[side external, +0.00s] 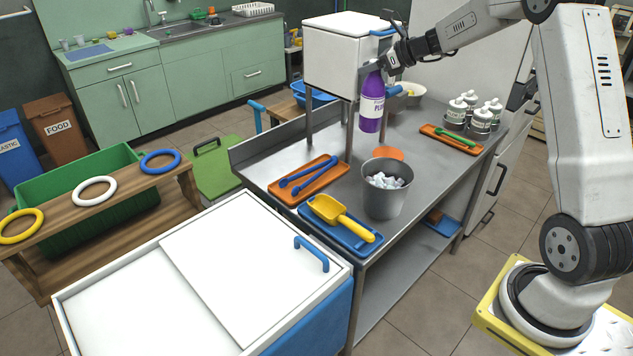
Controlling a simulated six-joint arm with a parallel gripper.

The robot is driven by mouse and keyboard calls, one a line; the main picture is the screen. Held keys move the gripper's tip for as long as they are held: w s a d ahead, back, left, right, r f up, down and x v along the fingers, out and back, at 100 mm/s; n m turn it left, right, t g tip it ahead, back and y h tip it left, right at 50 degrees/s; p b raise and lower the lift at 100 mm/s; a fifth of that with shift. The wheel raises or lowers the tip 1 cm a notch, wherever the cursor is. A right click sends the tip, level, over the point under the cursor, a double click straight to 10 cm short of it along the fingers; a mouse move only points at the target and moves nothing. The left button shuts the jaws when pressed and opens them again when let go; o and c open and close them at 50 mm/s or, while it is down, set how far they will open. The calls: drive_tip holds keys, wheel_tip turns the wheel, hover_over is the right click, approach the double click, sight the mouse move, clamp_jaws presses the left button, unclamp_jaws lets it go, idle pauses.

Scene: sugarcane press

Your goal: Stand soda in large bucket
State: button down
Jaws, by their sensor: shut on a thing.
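A purple soda bottle (371,103) with a white label hangs upright in the side external view. My gripper (376,68) is shut on its upper part and holds it above the steel counter. A large grey metal bucket (384,200) stands on the counter, below and slightly right of the bottle. White ice-like chunks lie inside the bucket. The bottle is apart from the bucket, and its cap is hidden by my gripper.
A blue tray (371,247) with a yellow scoop (342,217) sits left of the bucket. An orange tray (302,184) with blue tongs lies behind it. A white box (331,70) on legs stands close behind the bottle. Several white bottles (482,117) stand at the right.

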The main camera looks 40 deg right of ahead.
drive_tip(key=s+a+n+y, duration=0.1)
drive_tip(key=s+a, duration=0.3)
drive_tip(key=s, duration=0.6)
wheel_tip(320, 180, down, 9)
drive_tip(key=shift+g, duration=0.3)
idle(0.4)
drive_tip(key=shift+w+d+f, duration=0.1)
drive_tip(key=shift+f, duration=0.05)
wheel_tip(320, 180, down, 10)
idle(0.9)
drive_tip(key=shift+c, duration=1.1)
unclamp_jaws()
